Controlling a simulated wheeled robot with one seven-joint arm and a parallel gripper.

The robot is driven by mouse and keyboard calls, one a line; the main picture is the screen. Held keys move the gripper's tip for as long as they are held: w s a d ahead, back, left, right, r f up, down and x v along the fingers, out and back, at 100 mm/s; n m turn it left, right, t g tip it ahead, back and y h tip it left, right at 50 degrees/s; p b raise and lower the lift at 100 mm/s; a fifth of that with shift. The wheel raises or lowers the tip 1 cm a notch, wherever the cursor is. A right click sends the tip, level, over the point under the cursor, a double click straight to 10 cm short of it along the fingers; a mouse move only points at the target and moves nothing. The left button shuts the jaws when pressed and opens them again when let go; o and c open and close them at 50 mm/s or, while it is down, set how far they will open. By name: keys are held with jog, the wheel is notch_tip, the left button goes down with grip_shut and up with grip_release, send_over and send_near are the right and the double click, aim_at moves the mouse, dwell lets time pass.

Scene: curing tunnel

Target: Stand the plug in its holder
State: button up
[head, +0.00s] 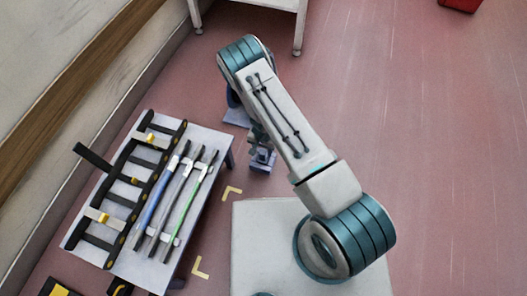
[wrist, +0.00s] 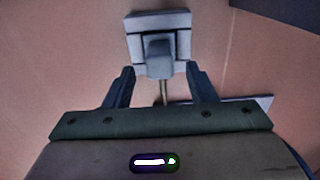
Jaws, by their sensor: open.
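In the wrist view a grey-blue block (wrist: 158,47), which looks like the plug, is against a pale square fixture (wrist: 130,22) that may be its holder. I cannot tell whether it is seated there. My gripper (wrist: 160,70) is open, its two fingers apart on either side of the block's near end. Nothing is visibly clamped. A thin post (wrist: 161,92) shows behind the block, between the fingers. In the head view a small grey-blue piece (head: 262,159) is beside my lower arm; my gripper's fingers are too small or hidden to make out there.
A low white table (head: 212,143) at left carries a black ladder-like rack (head: 128,180) and several long rods (head: 178,195). Yellow corner marks (head: 231,192) lie on the floor. A white table (head: 270,4) stands at the top.

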notch_tip(320, 180, up, 36)
jog(key=s+d+n+y+p, duration=0.1)
jog(key=n+y+p, duration=0.1)
jog(key=y, duration=0.1)
jog(key=s+d+r+n+h, duration=0.1)
jog(key=s+d+r, duration=0.5)
jog(key=s+r, duration=0.2)
jog(key=s+d+r+n+t+h, duration=0.1)
jog(key=s+d+r+h, duration=0.1)
jog(key=s+d+r, duration=0.4)
jog(key=s+r, duration=0.2)
jog(key=s, duration=0.1)
jog(key=shift+s+d+r, duration=0.25)
jog(key=shift+s+d, duration=0.1)
jog(key=c, duration=0.3)
jog(key=shift+a, duration=0.1)
